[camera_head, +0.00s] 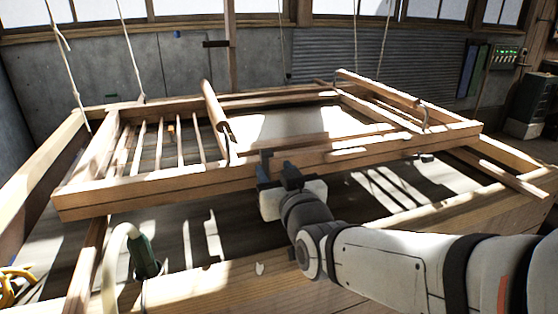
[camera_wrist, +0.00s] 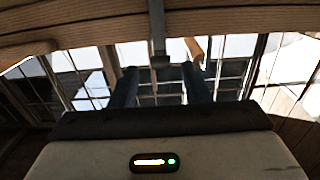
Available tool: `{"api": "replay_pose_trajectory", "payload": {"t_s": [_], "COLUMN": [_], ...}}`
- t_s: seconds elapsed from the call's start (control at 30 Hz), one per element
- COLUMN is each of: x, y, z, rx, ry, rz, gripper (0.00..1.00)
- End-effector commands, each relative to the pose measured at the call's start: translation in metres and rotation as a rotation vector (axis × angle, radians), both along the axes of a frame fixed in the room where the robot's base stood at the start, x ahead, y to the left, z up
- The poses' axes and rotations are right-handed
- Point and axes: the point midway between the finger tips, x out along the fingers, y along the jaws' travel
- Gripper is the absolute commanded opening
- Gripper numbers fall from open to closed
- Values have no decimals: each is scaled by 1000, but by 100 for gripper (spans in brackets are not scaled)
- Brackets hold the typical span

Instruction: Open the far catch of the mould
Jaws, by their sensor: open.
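The mould (camera_head: 340,150) is a large wooden frame hanging on ropes above a wooden vat. My gripper (camera_head: 278,171) is at the outer face of its near rail, around the middle, fingers apart. In the wrist view my gripper (camera_wrist: 160,84) shows two dark fingers, open, with nothing clasped. A narrow metal piece (camera_wrist: 158,40) hangs down over the wooden rail (camera_wrist: 230,20) between and beyond the fingers. I cannot tell whether it touches them. Which piece is the far catch is unclear.
Ropes (camera_head: 130,50) run up from the frame. The vat's front edge (camera_head: 210,286) lies below my arm. A green-handled tool with a pale hose (camera_head: 143,255) stands at the front left. A grey cabinet (camera_head: 530,105) stands at the far right.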

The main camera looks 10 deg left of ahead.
Motion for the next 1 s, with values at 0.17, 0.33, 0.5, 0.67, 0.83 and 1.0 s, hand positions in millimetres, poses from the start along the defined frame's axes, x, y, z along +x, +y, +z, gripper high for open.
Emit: {"api": "replay_pose_trajectory", "payload": {"t_s": [0.17,0.33,0.5,0.67,0.83,1.0], "x": [-8,-8,-5,4,11,27], "y": [-5,-5,-4,2,7,16], "z": [0,-1,3,10,7,3], "rx": [-1,-1,-2,-5,-2,-1], "ry": [-1,0,2,4,2,0], "rz": [0,0,-1,-2,0,-1], "gripper": [43,43,42,42,42,42]}}
